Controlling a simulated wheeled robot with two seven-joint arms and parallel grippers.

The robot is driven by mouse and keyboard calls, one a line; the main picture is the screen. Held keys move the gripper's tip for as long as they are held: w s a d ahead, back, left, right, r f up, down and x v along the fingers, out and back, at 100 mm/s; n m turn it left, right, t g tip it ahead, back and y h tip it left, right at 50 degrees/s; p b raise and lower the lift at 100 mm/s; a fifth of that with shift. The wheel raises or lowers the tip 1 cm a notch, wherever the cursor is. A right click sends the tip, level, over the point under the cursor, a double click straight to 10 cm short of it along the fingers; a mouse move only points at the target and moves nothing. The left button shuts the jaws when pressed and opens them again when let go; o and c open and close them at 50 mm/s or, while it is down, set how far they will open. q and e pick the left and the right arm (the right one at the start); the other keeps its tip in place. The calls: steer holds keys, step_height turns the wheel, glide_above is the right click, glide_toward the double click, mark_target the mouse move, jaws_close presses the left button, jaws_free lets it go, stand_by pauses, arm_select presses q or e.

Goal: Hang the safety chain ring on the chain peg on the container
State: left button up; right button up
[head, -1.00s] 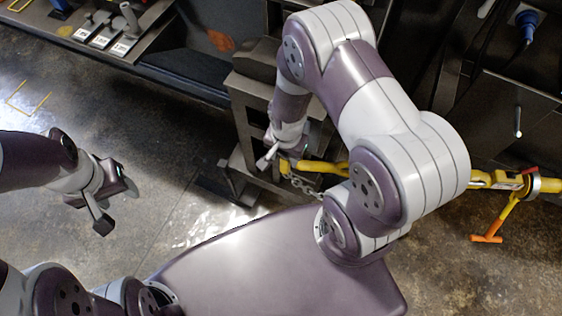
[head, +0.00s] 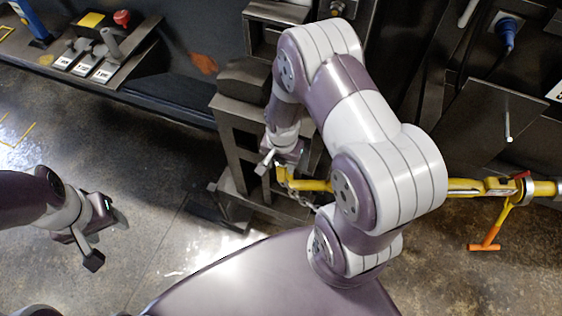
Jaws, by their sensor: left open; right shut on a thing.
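My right gripper (head: 268,164) is at the dark metal frame in the middle, by the left end of the yellow bar. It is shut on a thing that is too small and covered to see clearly. A grey safety chain (head: 300,197) hangs just right of it below the yellow bar (head: 312,185), and its upper end leads toward the gripper. The ring itself cannot be made out; it appears to be in the jaws. The chain peg and the container cannot be told apart from the dark frame (head: 245,160). My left gripper (head: 88,250) is open and empty over the floor at left.
The yellow bar continues right, past a red-and-metal collar with an orange T-handle (head: 485,246). A control shelf (head: 95,60) with levers and a red button (head: 122,18) stands at upper left. A dark panel with a pale rod (head: 507,125) is at right. Floor at left is clear.

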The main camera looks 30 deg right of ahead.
stand_by(0.3)
steer(key=o, duration=1.3)
steer(key=shift+r, duration=0.1)
steer(key=r, duration=0.6)
steer(key=r+p, duration=0.1)
steer(key=r, duration=0.5)
steer(key=shift+s+r, duration=0.2)
steer(key=shift+r, duration=0.05)
steer(key=s+a+r+n, duration=0.1)
steer(key=r+n, duration=0.1)
steer(key=n, duration=0.1)
steer(key=s+a+r+n+p, duration=0.1)
steer(key=s+r+n, duration=0.1)
steer(key=r+n, duration=0.1)
steer(key=s+a+r+n+t, duration=0.1)
steer(key=s+r+n, duration=0.1)
steer(key=n, duration=0.1)
steer(key=shift+a+r+n+p, duration=0.3)
steer(key=shift+a+n+p, duration=0.05)
steer(key=shift+n+p, duration=0.05)
